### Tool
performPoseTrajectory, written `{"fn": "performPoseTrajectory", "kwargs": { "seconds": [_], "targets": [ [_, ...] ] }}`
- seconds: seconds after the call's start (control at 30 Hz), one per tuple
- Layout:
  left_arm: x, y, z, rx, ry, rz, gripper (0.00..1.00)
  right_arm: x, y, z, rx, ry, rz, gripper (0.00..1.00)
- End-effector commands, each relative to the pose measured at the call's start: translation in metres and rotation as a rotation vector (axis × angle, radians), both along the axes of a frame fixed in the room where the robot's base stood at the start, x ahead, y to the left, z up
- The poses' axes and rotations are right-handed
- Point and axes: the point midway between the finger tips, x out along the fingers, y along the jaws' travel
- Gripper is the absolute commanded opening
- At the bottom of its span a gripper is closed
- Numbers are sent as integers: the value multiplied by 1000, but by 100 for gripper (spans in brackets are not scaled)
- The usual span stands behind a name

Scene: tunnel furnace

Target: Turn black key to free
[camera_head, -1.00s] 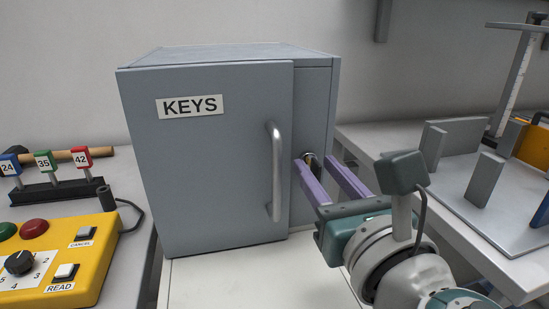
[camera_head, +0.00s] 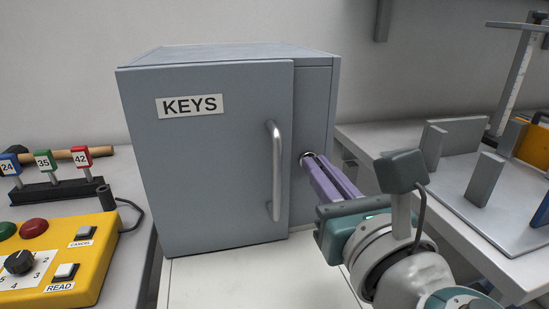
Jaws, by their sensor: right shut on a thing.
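A grey cabinet labelled KEYS (camera_head: 205,160) stands in the middle with its door shut. A round lock (camera_head: 306,157) sits on the strip to the right of the door. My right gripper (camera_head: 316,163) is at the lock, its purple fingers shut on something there. The fingers hide most of what they hold, so I cannot make out the black key or which way it points. My left gripper is not in view.
The door handle (camera_head: 274,172) is close to the left of my right gripper. A yellow control box (camera_head: 62,250) and tagged keys on a black rack (camera_head: 58,190) are at the left. A grey fixture plate (camera_head: 500,220) lies on the right table.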

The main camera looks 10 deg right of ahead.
Motion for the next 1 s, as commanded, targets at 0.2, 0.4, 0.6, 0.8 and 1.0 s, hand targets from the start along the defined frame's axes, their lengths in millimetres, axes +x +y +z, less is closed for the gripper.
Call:
{"fn": "performPoseTrajectory", "kwargs": {
  "seconds": [0.2, 0.4, 0.6, 0.8, 1.0],
  "targets": [
    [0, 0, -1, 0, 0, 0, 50, 0, 0, 0, 11, 0, 0, 0],
    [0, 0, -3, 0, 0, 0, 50, 0, -1, -1, 77, 3, 0, 0],
    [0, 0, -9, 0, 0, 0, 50, 0, -2, -1, 218, 6, 0, 0],
    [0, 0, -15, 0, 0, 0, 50, 0, -3, -2, 404, 12, -1, 0],
    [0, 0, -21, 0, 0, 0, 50, 0, -4, -2, 595, 18, 0, 0]
  ]
}}
